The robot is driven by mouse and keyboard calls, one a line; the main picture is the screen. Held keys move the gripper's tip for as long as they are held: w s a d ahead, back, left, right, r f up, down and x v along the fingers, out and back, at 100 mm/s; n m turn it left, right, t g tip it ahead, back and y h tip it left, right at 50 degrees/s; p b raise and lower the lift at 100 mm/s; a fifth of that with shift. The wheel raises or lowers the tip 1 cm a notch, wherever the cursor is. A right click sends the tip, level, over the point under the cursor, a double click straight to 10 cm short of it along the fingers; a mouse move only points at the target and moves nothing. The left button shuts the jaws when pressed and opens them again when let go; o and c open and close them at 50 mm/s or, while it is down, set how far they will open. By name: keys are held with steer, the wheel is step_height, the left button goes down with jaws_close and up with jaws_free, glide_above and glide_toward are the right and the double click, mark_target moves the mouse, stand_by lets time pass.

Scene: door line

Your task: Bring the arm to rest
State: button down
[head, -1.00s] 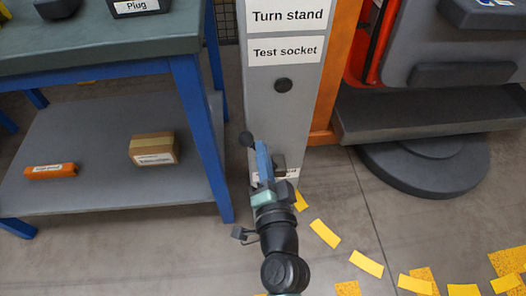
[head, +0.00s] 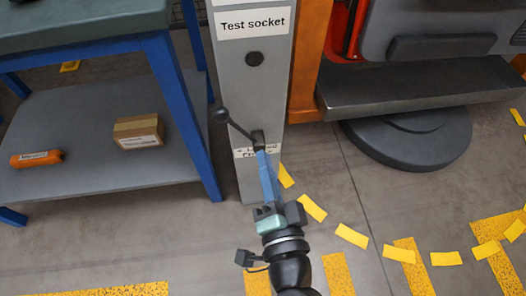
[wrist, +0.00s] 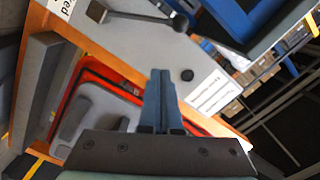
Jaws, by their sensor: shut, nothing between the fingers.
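My gripper (head: 263,154) is shut and empty, its blue fingers together. In the head view its tips overlap the foot of a black lever on the grey post (head: 232,105); I cannot tell from this view whether they touch. The lever's ball knob (head: 221,115) points up and left. In the wrist view the closed fingertips (wrist: 160,75) show in front of the post, and the lever knob (wrist: 180,22) stands apart from them. A label beside the lever's base is partly hidden by the lever and fingers.
A "Test socket" label (head: 252,23) and a dark round socket (head: 254,58) are on the post. A blue-legged bench (head: 186,120) stands left, with a carton (head: 138,131) and an orange item (head: 37,159) on its shelf. A dark round base (head: 407,140) is right. Yellow marks cross the floor.

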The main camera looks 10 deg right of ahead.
stand_by(0.6)
steer(key=w+a+r+n+t+y+p, duration=0.1)
steer(key=w+a+r+n+t, duration=0.15)
steer(key=r, duration=0.75)
steer(key=w+a+r+n+t+y, duration=0.1)
steer(key=w+r+n, duration=0.15)
steer(key=r, duration=0.75)
steer(key=w+a+r+n+t+y+p, duration=0.15)
steer(key=r+n, duration=0.25)
steer(key=r, duration=0.7)
steer(key=s+d+r+n+t+h+p, duration=0.15)
steer(key=s+r, duration=0.25)
steer(key=r, duration=0.7)
steer(key=s+a+r+t+h+p, duration=0.1)
steer(key=s+r+t+h, duration=0.25)
steer(key=r, duration=0.85)
step_height(320, 180, up, 36)
steer(key=p, duration=3.6)
steer(key=shift+d+f, duration=0.2)
steer(key=shift+f, duration=0.05)
